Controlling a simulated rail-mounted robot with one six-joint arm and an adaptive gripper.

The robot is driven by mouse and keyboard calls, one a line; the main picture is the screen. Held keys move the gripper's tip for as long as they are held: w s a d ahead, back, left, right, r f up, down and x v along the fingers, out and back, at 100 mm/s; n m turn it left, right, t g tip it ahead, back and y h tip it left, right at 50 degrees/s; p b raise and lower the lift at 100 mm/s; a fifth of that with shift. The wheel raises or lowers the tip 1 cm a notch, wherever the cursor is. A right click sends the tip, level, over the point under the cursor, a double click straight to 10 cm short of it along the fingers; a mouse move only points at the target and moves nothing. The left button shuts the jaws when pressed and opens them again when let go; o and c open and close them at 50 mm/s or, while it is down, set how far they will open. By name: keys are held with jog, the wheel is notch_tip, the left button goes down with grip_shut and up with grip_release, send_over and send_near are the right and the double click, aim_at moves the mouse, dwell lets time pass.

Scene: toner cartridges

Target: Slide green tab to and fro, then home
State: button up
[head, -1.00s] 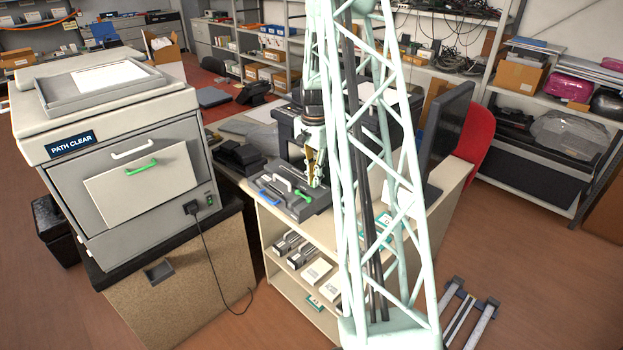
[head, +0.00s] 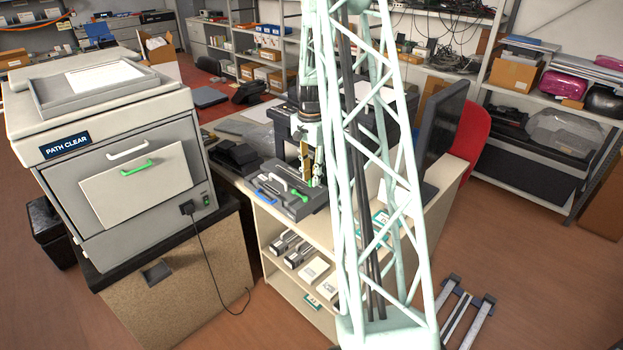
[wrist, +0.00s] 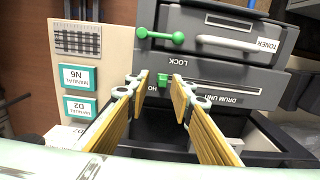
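In the wrist view, the small green tab (wrist: 163,79) sits on the grey drum unit (wrist: 222,87), between the printed words LOCK and HO, the rest of the latter being hidden. My gripper (wrist: 161,79) is open, with its yellow-padded fingers apart and their tips on either side of the tab in the picture. I cannot tell whether either finger touches it. In the head view, my gripper (head: 311,180) points down at the right part of the dark unit (head: 292,208) on the light bench. The tab is too small to make out clearly there.
A green knobbed lever (wrist: 160,36) and a pale handle (wrist: 238,43) lie beyond the tab. Manual cards (wrist: 77,78) stand at the left. A monitor (head: 441,135) is right of my arm; a large printer (head: 120,150) marked PATH CLEAR stands left.

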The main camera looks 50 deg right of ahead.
aim_at(311, 180)
notch_tip(311, 180, up, 11)
dwell(0.7)
jog(key=shift+r+p, duration=0.25)
jog(key=shift+p, duration=0.35)
